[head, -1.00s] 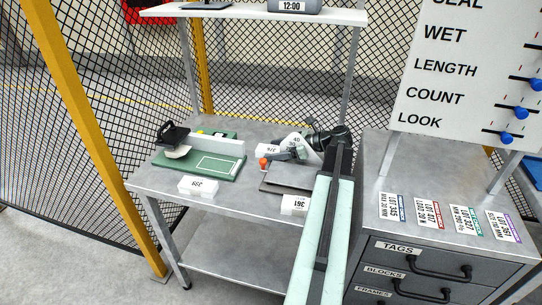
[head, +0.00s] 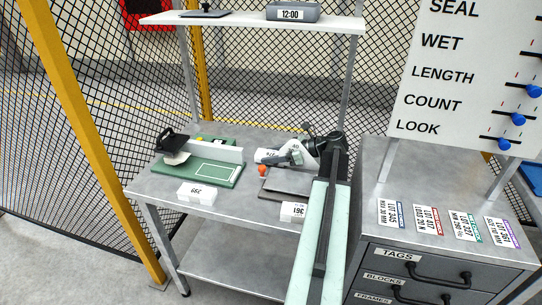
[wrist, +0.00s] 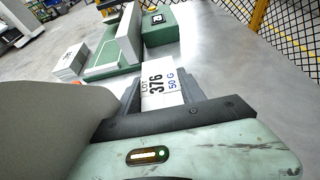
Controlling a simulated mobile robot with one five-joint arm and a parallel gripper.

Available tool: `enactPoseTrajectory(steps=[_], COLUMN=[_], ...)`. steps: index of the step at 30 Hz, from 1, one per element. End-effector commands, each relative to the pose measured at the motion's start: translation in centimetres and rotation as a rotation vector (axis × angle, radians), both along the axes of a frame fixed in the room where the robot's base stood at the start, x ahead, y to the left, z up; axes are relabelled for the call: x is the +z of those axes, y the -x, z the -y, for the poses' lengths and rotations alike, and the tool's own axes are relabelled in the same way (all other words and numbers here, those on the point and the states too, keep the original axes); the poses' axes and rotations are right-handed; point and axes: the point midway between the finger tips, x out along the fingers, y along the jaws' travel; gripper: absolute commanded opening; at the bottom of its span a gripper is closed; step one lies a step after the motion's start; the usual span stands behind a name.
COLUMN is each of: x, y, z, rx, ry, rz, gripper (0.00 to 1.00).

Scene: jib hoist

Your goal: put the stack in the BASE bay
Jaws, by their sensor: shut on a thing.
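My gripper (wrist: 160,92) is shut on a white block labelled LOT 376, 50 G (wrist: 159,83). In the head view the same block (head: 266,156) is at the left end of my gripper (head: 279,157), over the back middle of the grey bench. I cannot tell whether it touches the bench top. A green board with a white outlined rectangle (head: 215,171) lies to its left, with a pale upright wall along its back edge. No label reading BASE is legible. I cannot tell whether the held block is the stack.
Other white labelled blocks lie at the bench front: one at the left (head: 197,192) and one marked 361 (head: 293,211). A grey plate (head: 285,186) lies near my arm, beside an orange knob (head: 262,170). A black-handled tool (head: 172,145) stands at the green board's left end.

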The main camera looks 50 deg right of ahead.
Motion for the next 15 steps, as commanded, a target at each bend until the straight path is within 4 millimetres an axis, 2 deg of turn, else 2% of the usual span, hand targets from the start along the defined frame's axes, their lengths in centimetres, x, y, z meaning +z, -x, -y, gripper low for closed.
enactPoseTrajectory(steps=[1,9,12,15], x=[1.3,7.1,8.8,9.5], y=[0.0,0.0,-0.1,-0.1], z=[0.0,0.0,-0.1,-0.1], rx=[0.0,0.001,0.001,0.001], ry=[0.0,0.0,0.0,0.0], rz=[0.0,0.0,0.0,0.0], gripper=[0.0,0.0,0.0,0.0])
